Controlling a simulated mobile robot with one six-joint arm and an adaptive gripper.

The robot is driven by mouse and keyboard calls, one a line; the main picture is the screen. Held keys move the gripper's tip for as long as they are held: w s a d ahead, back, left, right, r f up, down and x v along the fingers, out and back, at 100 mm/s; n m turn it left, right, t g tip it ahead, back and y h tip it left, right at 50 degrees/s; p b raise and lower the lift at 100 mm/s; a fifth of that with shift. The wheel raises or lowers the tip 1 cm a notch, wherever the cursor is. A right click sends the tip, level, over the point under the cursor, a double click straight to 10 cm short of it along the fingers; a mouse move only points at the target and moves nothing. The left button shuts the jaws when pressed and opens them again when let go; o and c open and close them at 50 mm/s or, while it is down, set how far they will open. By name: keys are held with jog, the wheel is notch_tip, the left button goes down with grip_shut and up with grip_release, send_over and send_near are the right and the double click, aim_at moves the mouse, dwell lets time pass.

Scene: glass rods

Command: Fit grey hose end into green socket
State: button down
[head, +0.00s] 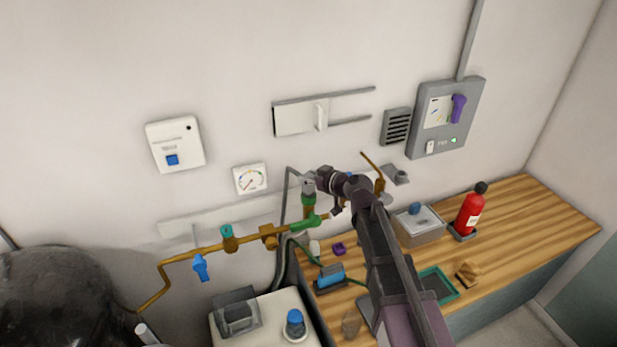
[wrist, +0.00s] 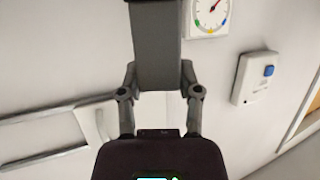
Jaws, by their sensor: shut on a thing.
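My gripper (head: 316,183) is at the wall pipework, shut on the grey hose end (head: 308,187). The hose end is upright, directly above the green socket (head: 308,200) on the brass pipe. At this size I cannot tell whether it is seated in the socket or just above it. In the wrist view a broad grey block (wrist: 157,45) stands between my gripper's fingers (wrist: 158,80) and hides what lies beyond; the socket does not show there.
A pressure gauge (head: 250,179) is on the wall to the left. A wooden bench (head: 535,215) below holds a red extinguisher (head: 468,212) and a grey box (head: 418,228).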

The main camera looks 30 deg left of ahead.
jog(key=shift+f, duration=0.25)
jog(key=c, duration=0.6)
grip_release()
jog(key=shift+d+r, duration=0.1)
jog(key=p+v, duration=0.3)
jog(key=v, duration=0.8)
dwell(0.5)
dwell(0.7)
